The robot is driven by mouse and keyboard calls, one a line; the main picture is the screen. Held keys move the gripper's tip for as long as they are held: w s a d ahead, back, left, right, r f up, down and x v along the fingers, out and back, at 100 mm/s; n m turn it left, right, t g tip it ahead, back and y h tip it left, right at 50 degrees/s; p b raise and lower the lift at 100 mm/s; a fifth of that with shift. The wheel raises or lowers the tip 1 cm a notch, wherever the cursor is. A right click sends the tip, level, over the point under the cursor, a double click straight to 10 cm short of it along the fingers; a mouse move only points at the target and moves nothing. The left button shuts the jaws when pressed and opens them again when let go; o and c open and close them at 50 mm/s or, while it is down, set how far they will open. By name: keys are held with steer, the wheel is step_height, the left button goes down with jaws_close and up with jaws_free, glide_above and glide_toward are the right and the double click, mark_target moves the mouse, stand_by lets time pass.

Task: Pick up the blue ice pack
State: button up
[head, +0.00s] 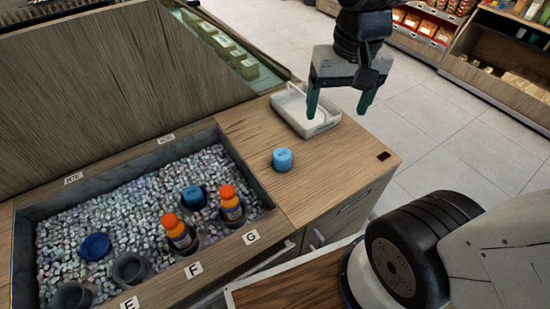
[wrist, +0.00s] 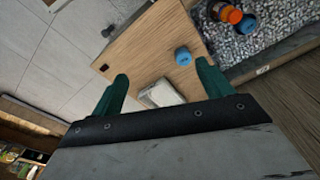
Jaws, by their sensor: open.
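A small light-blue round block (head: 282,159), which looks like the blue ice pack, stands on the bare wooden counter (head: 317,176) to the right of the ice bin. It also shows in the wrist view (wrist: 183,57), close to the right fingertip in the picture. A second blue block (head: 194,197) sits in the ice, and a flat dark-blue round piece (head: 96,246) lies further left there. My gripper (head: 338,108) is open and empty, above the counter's right end near the white tray. Its green fingers show in the wrist view (wrist: 162,70) with nothing held between them.
A white tray (head: 291,113) with a handle stands at the counter's back edge, near my gripper. Two orange-capped bottles (head: 179,234) (head: 232,208) stand in dark holders in the ice bin (head: 236,160). Empty dark holders (head: 130,268) are at the front left. Tiled floor is clear to the right.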

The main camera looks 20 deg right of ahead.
steer(key=w+a+f+m, duration=0.2)
steer(key=w+f+m, duration=0.2)
steer(key=w+f, duration=0.7)
steer(key=m+g, duration=0.1)
steer(key=m, duration=0.3)
glide_above(282, 154)
steer(key=f, duration=1)
steer(key=shift+w+d, duration=0.2)
steer(key=shift+w, duration=0.15)
steer(key=shift+f, duration=0.45)
steer(key=f, duration=0.7)
steer(key=shift+s+a+f, duration=0.2)
steer(key=shift+s+f, duration=0.05)
steer(key=shift+s, duration=0.05)
steer(key=c, duration=1.1)
